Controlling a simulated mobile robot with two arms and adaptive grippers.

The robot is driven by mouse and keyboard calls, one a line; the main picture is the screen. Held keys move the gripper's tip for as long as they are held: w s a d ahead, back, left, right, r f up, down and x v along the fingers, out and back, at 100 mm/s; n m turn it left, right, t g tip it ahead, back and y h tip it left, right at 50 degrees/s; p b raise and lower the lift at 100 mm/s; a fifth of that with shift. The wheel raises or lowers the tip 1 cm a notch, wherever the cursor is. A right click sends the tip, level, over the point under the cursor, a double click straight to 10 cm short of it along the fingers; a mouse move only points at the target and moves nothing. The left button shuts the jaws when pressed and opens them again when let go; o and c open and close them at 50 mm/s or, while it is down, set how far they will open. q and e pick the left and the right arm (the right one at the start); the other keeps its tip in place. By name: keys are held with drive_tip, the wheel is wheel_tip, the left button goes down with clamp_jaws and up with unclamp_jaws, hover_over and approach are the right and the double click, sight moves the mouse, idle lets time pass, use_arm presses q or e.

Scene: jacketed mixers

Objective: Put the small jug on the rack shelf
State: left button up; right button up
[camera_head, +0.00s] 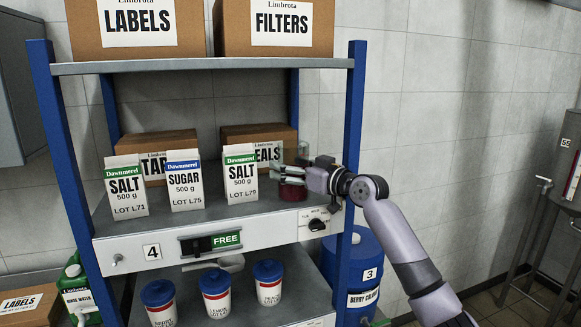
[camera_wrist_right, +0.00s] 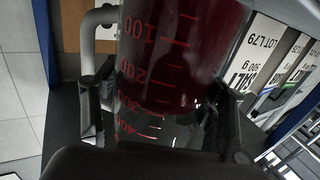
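The small jug (camera_head: 292,191) is clear with dark red liquid in its lower part. It stands upright at the right end of the rack's middle shelf (camera_head: 215,212), on or just above the surface; I cannot tell which. My right gripper (camera_head: 290,174) reaches in from the right with its fingers at the jug's sides. In the right wrist view the jug (camera_wrist_right: 180,50) fills the middle, with red graduation marks and a pale handle. The fingers (camera_wrist_right: 160,105) flank it closely and appear shut on it. My left gripper is not in view.
Salt (camera_head: 241,180) and sugar (camera_head: 185,185) cartons stand left of the jug, with cardboard boxes (camera_head: 165,143) behind. A blue post (camera_head: 354,110) borders the shelf's right end. A "FREE" sign (camera_head: 226,239) is on the front panel. Lidded jars (camera_head: 216,290) stand below.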

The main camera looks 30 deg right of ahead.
drive_tip(key=shift+o, duration=1.3)
drive_tip(key=shift+s, duration=0.15)
drive_tip(key=shift+r, duration=0.1)
drive_tip(key=shift+s+d, duration=0.15)
drive_tip(key=shift+s, duration=0.05)
drive_tip(key=b+v, duration=0.5)
drive_tip(key=v, duration=0.6)
drive_tip(key=shift+s+b, duration=0.25)
drive_tip(key=shift+b, duration=0.15)
